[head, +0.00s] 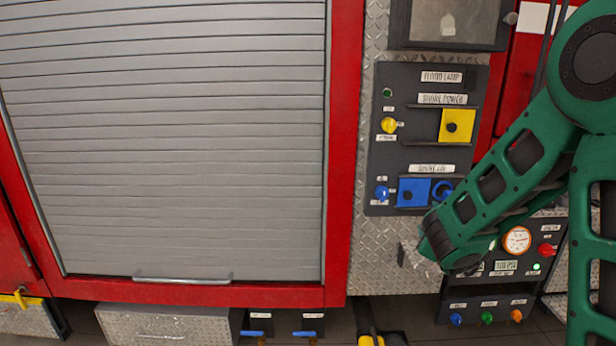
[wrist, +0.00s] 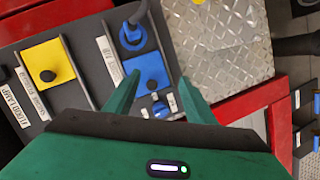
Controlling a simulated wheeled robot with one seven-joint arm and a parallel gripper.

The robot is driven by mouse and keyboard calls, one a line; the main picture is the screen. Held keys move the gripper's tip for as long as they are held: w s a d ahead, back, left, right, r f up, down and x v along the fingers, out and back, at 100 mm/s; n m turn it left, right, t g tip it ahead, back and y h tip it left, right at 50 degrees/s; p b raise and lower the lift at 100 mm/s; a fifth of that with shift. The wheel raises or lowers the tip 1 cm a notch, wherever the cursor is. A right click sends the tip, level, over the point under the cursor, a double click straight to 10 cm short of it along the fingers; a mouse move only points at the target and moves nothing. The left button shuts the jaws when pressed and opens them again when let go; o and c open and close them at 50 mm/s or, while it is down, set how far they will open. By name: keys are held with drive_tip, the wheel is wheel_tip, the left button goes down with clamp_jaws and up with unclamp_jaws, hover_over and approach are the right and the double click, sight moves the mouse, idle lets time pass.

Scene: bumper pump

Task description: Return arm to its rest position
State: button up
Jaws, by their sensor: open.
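My green arm (head: 510,175) comes in from the right side of the head view and bends down and left in front of the control panels. Its end is beside the lower edge of the upper dark panel (head: 385,165). My gripper (wrist: 160,92) shows in the wrist view with its two green fingers apart and nothing between them. Beyond the fingers are a blue square cover (wrist: 148,72) and a blue knob (wrist: 160,110). In the head view the fingers are mostly hidden behind my arm's end.
A blue round connector (wrist: 132,36) with a dark cable sits beside the blue cover. A yellow square cover (head: 457,126) and yellow knob (head: 389,125) are above. A lower panel with a gauge (head: 517,240) is partly behind my arm. The grey shutter (head: 170,140) at left is clear.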

drive_tip(key=s+d+f+m+g+h, duration=0.25)
drive_tip(key=s+d+m+g, duration=0.6)
drive_tip(key=s, duration=0.75)
drive_tip(key=s+a+m+g+y, duration=0.1)
drive_tip(key=s+m+g+y, duration=0.2)
drive_tip(key=s, duration=1)
drive_tip(key=s+a+m+g+y, duration=0.2)
drive_tip(key=s+m, duration=0.3)
drive_tip(key=s, duration=0.8)
drive_tip(key=shift+s+a+g+y, duration=0.25)
drive_tip(key=shift+g+y, duration=0.2)
drive_tip(key=shift+y, duration=0.3)
drive_tip(key=shift+w, duration=0.1)
drive_tip(key=shift+w+f, duration=0.25)
drive_tip(key=shift+w, duration=0.25)
